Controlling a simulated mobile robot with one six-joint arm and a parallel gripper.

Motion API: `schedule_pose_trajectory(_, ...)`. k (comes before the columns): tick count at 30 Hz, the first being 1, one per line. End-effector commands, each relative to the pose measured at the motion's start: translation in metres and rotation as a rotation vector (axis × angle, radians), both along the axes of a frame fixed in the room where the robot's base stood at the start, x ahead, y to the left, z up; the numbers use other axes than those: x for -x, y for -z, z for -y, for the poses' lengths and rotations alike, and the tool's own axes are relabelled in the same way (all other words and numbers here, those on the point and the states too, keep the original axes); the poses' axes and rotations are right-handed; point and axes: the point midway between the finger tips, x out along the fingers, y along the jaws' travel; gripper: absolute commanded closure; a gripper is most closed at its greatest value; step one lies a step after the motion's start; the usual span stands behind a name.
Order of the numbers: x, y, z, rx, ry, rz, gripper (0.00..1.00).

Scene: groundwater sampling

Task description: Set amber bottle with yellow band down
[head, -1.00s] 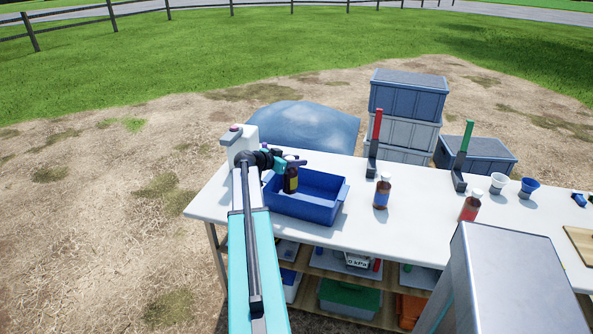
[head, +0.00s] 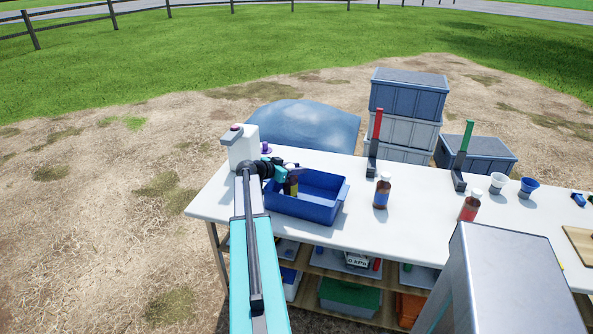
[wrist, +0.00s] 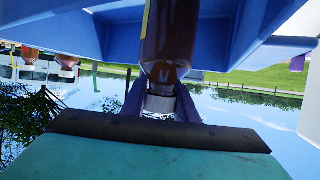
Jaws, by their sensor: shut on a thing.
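The amber bottle with the yellow band (head: 291,187) is inside the blue tray (head: 331,210), near its left end. It looks upright, and the tray's front wall hides its lower part. My gripper (head: 288,167) is above it, shut on its neck. In the wrist view, the purple fingers of my gripper (wrist: 160,107) close around the pale cap and neck of the amber bottle (wrist: 170,38), and an edge of yellow band shows. The blue tray (wrist: 75,42) fills the area around it. Whether the bottle touches the tray floor I cannot tell.
A white container (head: 243,150) stands at the table's left corner, close to my wrist. A brown bottle with a blue band (head: 381,192) stands right of the tray, and one with a red band (head: 470,206) stands farther right. The white table (head: 345,240) is clear between them.

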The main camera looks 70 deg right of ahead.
Motion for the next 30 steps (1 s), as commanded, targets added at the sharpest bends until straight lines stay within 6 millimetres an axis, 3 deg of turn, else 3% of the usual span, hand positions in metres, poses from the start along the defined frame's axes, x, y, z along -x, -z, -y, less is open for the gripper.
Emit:
schedule_pose_trajectory(2, 0.0, 0.001, 0.0, 0.001, 0.0, 0.0, 1.0)
schedule_pose_trajectory(3, 0.0, 0.001, 0.0, 0.0, 0.0, 0.0, 0.67)
schedule_pose_trajectory(6, 0.0, 0.001, 0.0, 0.0, 0.001, 0.0, 0.55)
schedule_pose_trajectory(20, 0.001, -0.002, 0.0, 0.0, 0.001, 0.0, 0.55)
schedule_pose_trajectory(30, -0.018, -0.015, -0.035, 0.0, 0.0, 0.001, 0.55)
